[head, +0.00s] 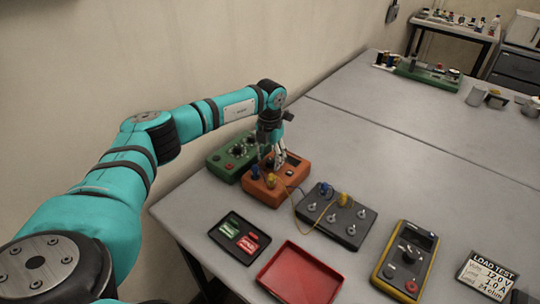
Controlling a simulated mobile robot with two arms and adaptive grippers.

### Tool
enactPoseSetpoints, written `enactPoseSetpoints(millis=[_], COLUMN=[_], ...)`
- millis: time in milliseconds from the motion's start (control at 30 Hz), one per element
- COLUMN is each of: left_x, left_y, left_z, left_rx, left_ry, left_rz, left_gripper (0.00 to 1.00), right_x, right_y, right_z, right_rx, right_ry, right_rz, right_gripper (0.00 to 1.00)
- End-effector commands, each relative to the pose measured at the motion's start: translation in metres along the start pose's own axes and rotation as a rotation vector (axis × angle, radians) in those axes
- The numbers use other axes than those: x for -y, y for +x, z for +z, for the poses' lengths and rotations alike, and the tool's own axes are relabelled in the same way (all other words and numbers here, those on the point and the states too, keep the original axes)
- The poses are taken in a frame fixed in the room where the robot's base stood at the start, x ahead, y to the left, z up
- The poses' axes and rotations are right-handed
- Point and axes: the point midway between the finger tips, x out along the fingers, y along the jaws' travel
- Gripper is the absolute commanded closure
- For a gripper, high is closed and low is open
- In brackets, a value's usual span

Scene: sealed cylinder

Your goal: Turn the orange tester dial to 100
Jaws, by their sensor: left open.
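The orange tester (262,194) stands on the grey table near the wall side, left of the table's middle. A blue plug and a yellow plug sit on its front left part, and a small dark display shows at its right. My left gripper (275,163) points down over the tester, with its fingers at or just above the top face. The gripper is open. The fingers cover the dial area, so the dial and its setting cannot be read. I cannot tell whether the fingers touch the dial. My right gripper is not in view.
A green box with dials (222,160) stands close behind the tester. A black switch box (350,228) stands to its right. In front are a black tray (222,238), a red tray (290,285), a yellow multimeter (400,270) and a load test card (488,270).

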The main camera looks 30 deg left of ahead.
Motion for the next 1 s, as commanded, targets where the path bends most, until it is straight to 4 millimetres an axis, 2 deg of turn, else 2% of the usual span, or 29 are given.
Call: enactPoseSetpoints(millis=[333, 700, 733, 1000], left_x=[0.0004, 0.0003, 0.0004, 0.0002], left_y=[0.0052, 0.0048, 0.0047, 0.0053], left_z=[-0.0001, -0.0001, 0.0, 0.0001], left_rx=[0.0, 0.0, 0.0, 0.0], left_ry=[0.002, 0.001, 0.001, 0.023], left_rz=[0.0, 0.0, 0.0, 0.0], left_gripper=[0.51, 0.98, 1.0, 1.0], right_x=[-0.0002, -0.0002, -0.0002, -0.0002], right_y=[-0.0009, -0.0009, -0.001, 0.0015], right_z=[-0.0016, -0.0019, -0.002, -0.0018], right_rx=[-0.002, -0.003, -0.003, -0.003], right_ry=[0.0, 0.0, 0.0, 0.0], right_rz=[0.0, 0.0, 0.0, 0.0], right_gripper=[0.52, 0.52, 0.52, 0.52])
